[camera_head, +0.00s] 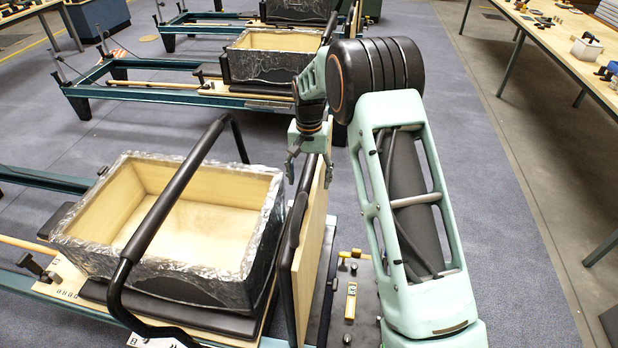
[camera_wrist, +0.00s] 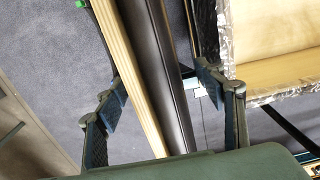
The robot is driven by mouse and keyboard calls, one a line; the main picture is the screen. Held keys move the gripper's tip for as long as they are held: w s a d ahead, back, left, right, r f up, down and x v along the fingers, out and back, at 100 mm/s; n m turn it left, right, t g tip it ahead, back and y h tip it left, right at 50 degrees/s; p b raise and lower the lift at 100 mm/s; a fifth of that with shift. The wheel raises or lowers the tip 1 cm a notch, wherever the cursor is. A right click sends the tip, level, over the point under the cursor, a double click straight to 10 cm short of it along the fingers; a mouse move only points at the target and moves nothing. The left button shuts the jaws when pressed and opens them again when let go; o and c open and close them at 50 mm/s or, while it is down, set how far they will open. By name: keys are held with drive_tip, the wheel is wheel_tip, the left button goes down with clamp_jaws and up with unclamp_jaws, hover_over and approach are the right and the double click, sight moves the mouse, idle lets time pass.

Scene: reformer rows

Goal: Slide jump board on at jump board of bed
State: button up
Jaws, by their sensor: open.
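The jump board (camera_head: 309,262) stands upright at the near-right end of the bed (camera_head: 232,324), with a pale wooden face and a black padded side. I cannot tell whether its lower end is seated in the bed's jump board place, as that part is hidden. My gripper (camera_head: 309,174) points down over the board's top edge, with its fingers apart. In the wrist view, the board (camera_wrist: 133,75) runs between the open fingers of my gripper (camera_wrist: 163,95), the wood nearer the left finger and the black pad nearer the right. Neither finger clearly touches it.
A wooden box (camera_head: 262,205) with a crinkled wrap sits on the bed. A black foot bar (camera_head: 172,196) arches across in front of it. Small tools such as a yellow level (camera_head: 351,300) lie on a dark surface right of the board. More beds stand behind; a bench (camera_head: 560,52) is at right.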

drive_tip(key=shift+s+f, duration=0.15)
drive_tip(key=shift+f, duration=0.05)
wheel_tip(320, 180, up, 12)
drive_tip(key=shift+r, duration=0.2)
idle(0.5)
